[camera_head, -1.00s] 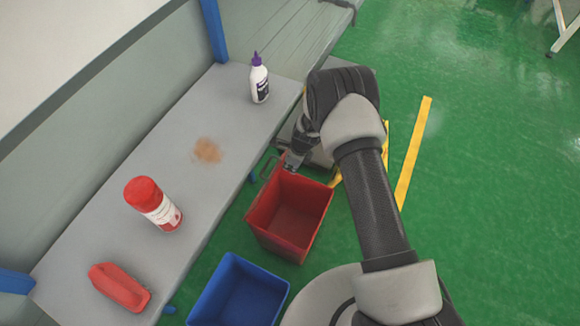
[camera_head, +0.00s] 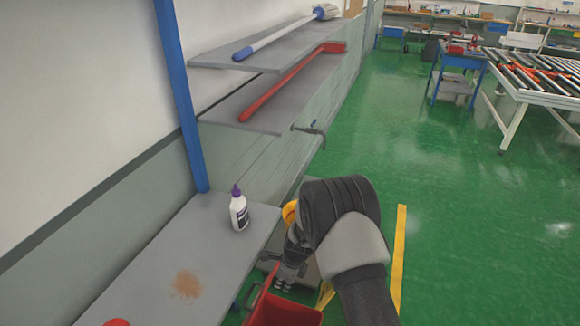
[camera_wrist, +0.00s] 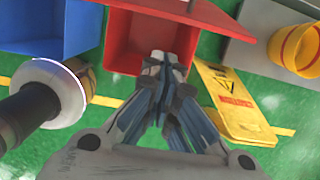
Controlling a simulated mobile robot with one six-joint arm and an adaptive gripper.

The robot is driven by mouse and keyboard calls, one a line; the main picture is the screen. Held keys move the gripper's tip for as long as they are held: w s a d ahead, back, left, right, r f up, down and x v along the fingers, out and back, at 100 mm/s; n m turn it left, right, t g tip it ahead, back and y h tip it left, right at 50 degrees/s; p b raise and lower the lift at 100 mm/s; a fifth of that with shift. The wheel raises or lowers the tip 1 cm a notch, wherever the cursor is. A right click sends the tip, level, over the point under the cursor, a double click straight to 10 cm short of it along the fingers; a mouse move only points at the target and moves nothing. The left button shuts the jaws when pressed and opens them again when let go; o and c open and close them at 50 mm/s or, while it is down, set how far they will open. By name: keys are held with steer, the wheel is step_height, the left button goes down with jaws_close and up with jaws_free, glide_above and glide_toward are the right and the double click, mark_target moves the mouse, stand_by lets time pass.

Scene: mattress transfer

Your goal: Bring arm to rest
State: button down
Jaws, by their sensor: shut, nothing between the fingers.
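My gripper (camera_wrist: 160,62) is shut and empty in the wrist view, its fingertips together over the red bin (camera_wrist: 128,50). In the head view my gripper (camera_head: 283,282) hangs at the end of my arm, near the far edge of the red bin (camera_head: 285,312). My arm is bent, with its wrist section beside the grey bench (camera_head: 150,270).
On the bench stand a white bottle with a purple cap (camera_head: 239,212) and a brown stain (camera_head: 188,284). A blue bin (camera_wrist: 45,30) is beside the red one. A yellow floor sign (camera_wrist: 235,105) lies nearby. Shelves (camera_head: 245,60) hold a brush and a red tool. Green floor is open at right.

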steer(key=s+d+r+n+t, duration=0.1)
steer(key=s+d+r+n, duration=0.25)
steer(key=r, duration=0.65)
steer(key=s+d+r+n+b, duration=0.15)
steer(key=r+n, duration=0.25)
steer(key=r, duration=0.6)
steer(key=s+d+r+n+t, duration=0.1)
steer(key=s+d+r+n, duration=0.25)
steer(key=r, duration=0.65)
steer(key=s+d+r+n, duration=0.2)
steer(key=s+n, duration=0.1)
steer(key=s, duration=0.4)
steer(key=s+d+r+n+t+h, duration=0.1)
steer(key=s+d+r+n, duration=0.2)
steer(key=s, duration=0.4)
steer(key=s+d+r+n+h, duration=0.1)
steer(key=s+d+r+n, duration=0.2)
steer(key=s+n, duration=0.2)
steer(key=s, duration=0.3)
steer(key=shift+d+r+t, duration=0.2)
steer(key=shift+t, duration=0.2)
